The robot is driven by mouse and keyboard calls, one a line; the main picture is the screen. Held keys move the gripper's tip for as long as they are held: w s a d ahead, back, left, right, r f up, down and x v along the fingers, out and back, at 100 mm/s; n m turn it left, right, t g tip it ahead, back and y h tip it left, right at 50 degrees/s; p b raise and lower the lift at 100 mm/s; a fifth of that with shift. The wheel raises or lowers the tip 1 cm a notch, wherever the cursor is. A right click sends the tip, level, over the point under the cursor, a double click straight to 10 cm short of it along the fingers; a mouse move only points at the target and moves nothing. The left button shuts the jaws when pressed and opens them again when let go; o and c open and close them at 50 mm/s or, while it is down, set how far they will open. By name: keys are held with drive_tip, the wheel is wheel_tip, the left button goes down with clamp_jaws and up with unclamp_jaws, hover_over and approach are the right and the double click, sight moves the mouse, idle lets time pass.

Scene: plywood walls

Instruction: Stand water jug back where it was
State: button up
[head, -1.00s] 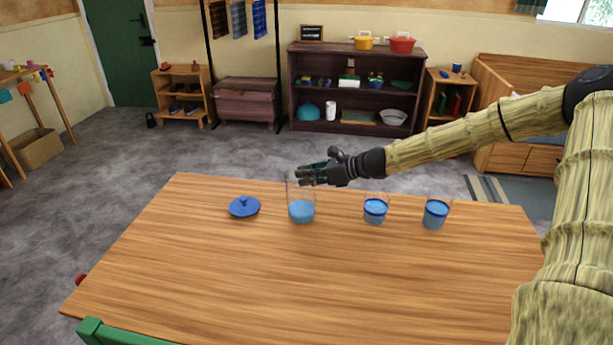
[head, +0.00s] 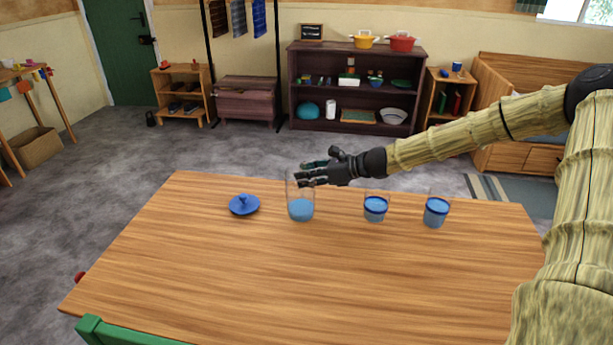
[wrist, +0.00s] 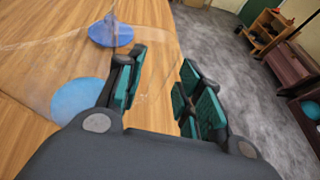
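The clear water jug (head: 300,209), with blue water in its lower part, stands upright on the wooden table (head: 290,270) near the far edge. My gripper (head: 312,171) is at the jug's upper right side, its fingers overlapping the clear wall in the head view. In the wrist view my gripper (wrist: 163,92) has its fingers spread with a clear gap between them. The jug's water (wrist: 80,99) shows left of the fingers. The jug's glass is faint, so contact with the fingers is hard to tell.
A blue lid (head: 244,205) lies left of the jug. Two glasses of blue water, one nearer (head: 375,208) and one farther right (head: 436,212), stand to the right under my forearm. The table's front is clear. A green chair (head: 110,331) is at the near left edge.

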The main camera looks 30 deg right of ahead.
drive_tip(key=v, duration=0.7)
drive_tip(key=shift+p, duration=0.45)
